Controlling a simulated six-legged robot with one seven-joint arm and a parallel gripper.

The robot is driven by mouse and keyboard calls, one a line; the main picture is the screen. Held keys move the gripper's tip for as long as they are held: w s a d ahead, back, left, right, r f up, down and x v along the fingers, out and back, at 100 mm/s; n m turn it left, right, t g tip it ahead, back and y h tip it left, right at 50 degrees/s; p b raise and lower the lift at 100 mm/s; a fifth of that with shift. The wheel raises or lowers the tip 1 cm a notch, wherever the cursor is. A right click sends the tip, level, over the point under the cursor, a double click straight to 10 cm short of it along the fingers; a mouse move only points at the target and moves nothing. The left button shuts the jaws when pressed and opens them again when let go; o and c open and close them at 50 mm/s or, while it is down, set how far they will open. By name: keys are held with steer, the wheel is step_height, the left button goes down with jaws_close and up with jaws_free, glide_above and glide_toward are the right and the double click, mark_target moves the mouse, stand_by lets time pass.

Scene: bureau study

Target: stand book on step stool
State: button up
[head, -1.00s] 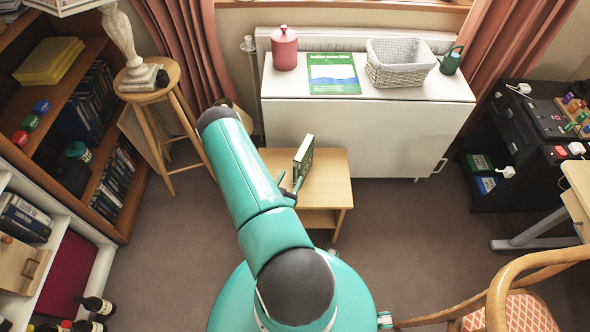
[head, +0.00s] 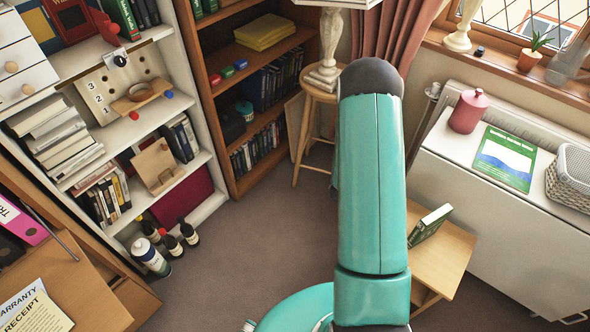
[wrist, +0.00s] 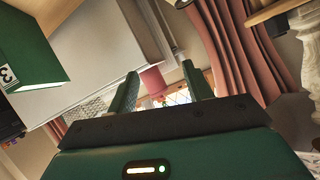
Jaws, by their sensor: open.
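A green book (head: 430,224) stands upright on the wooden step stool (head: 446,262), right of my arm in the head view. In the wrist view the green book (wrist: 30,45) shows at the upper left, with a "3" on its label. My gripper (wrist: 163,85) is open and empty, its two fingers apart with the pink canister seen between them. The book is to the side of the fingers, not between them. My arm hides the gripper in the head view.
A white folded table (head: 500,225) with a pink canister (head: 467,112), green booklet (head: 505,158) and basket (head: 570,178) stands at right. Bookshelves line the left. A round stool (head: 318,90) bearing a lamp stands behind my arm. Carpet (head: 240,245) left of my arm is clear.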

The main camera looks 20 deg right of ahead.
steer(key=w+a+r+n+t+y, duration=0.2)
steer(key=w+a+r+n+y, duration=0.15)
steer(key=a+r, duration=0.5)
steer(key=w+a+r+n+t+y, duration=0.15)
steer(key=w+a+r+y, duration=0.3)
steer(key=a+r, duration=0.45)
steer(key=s+a+r+n+g+y, duration=0.1)
steer(key=s+a+r+n+y, duration=0.15)
steer(key=s+a+r, duration=0.35)
steer(key=s+a+r+n+y, duration=0.1)
steer(key=s+a+r+n, duration=0.25)
steer(key=a+r, duration=0.5)
steer(key=s+a+r+n+g, duration=0.1)
steer(key=s+r+n, duration=0.1)
steer(key=s, duration=0.5)
steer(key=s+a+r+n+g, duration=0.1)
steer(key=s+a+r+n, duration=0.1)
steer(key=s, duration=0.6)
steer(key=shift+s+a+r+n+g, duration=0.15)
steer(key=shift+a+r+n+g, duration=0.2)
steer(key=shift+n, duration=0.15)
steer(key=shift+c, duration=0.4)
steer(key=shift+c, duration=1.2)
